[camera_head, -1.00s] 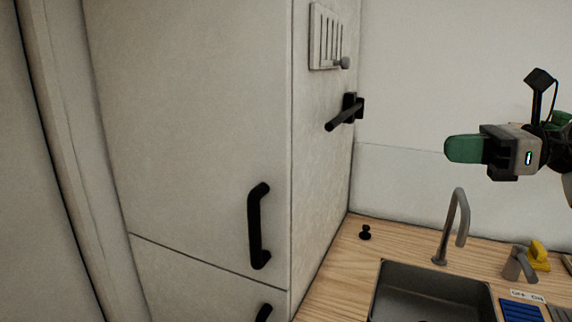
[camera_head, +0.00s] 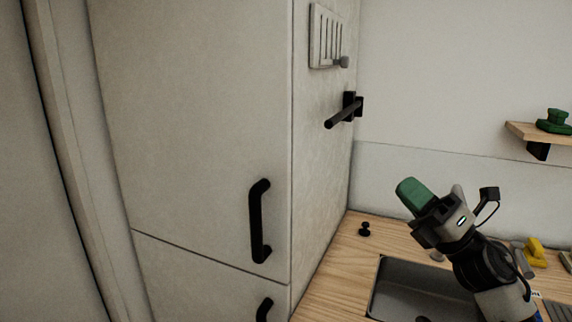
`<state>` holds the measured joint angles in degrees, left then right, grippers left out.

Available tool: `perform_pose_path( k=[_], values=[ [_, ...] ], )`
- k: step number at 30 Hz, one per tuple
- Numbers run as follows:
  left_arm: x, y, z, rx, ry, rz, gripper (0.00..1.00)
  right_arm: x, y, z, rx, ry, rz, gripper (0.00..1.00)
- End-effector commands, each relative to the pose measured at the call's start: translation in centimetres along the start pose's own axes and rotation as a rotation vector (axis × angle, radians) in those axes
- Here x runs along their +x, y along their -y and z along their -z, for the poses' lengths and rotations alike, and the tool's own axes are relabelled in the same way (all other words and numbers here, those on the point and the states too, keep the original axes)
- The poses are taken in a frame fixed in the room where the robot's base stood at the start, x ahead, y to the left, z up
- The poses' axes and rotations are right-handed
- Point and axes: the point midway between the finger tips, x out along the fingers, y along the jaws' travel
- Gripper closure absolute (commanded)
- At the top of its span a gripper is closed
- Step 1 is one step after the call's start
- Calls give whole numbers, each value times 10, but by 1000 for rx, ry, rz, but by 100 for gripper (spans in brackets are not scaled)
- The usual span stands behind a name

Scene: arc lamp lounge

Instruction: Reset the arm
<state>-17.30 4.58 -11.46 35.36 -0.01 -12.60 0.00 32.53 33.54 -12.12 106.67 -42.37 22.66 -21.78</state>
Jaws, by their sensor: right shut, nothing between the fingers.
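My right gripper (camera_head: 412,193) shows in the head view at the lower right, above the sink (camera_head: 412,285). Its green fingers are closed together with nothing between them and point up and to the left. Its arm rises from the bottom right and hides most of the faucet and part of the sink. The gripper is apart from the cabinet and the wall. My left gripper is not in view.
A tall white cabinet (camera_head: 200,130) with black handles (camera_head: 258,220) fills the left. A black bar (camera_head: 342,112) and a slotted panel (camera_head: 328,38) stick out from its side. A wooden shelf (camera_head: 530,133) with a green object (camera_head: 555,122) is at right. A black knob (camera_head: 364,229) stands on the counter (camera_head: 335,265).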

Motion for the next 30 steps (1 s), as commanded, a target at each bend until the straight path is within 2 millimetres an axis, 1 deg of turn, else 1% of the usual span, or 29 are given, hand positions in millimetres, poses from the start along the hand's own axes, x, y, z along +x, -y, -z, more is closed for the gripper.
perform_pose_path(
  k=[1, 2, 3, 5, 6, 8, 9, 10, 11, 12, 13, 14, 15, 18, 21, 24, 30],
  values=[
    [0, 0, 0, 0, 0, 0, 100, -14, 16, 11, 131, 112, 37, 100],
    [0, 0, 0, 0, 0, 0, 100, -23, 24, 15, 206, 186, 63, 100],
    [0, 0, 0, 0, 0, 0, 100, -36, 36, 21, 308, 284, 103, 100],
    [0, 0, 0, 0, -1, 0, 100, -60, 56, 32, 457, 432, 173, 100],
    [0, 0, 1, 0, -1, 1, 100, -78, 68, 41, 556, 530, 226, 100],
    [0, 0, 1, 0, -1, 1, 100, -109, 87, 58, 700, 679, 315, 100],
    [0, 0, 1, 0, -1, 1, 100, -130, 98, 73, 792, 778, 381, 100],
    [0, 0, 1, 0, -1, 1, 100, -148, 105, 85, 861, 853, 433, 100],
    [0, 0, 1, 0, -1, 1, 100, -166, 111, 98, 926, 928, 488, 100],
    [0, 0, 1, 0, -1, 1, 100, -189, 118, 116, 1009, 1024, 564, 100],
    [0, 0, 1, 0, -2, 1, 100, -207, 121, 131, 1067, 1095, 622, 100],
    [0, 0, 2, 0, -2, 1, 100, -224, 123, 146, 1120, 1162, 680, 100],
    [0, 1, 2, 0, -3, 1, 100, -244, 123, 165, 1184, 1245, 754, 100],
    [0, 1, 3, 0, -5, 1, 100, -286, 116, 208, 1304, 1415, 922, 100],
    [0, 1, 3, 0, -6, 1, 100, -316, 104, 241, 1382, 1541, 1057, 100],
    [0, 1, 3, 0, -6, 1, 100, -340, 89, 269, 1439, 1644, 1178, 100],
    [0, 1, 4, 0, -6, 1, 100, -374, 55, 314, 1515, 1807, 1393, 100]
  ],
)
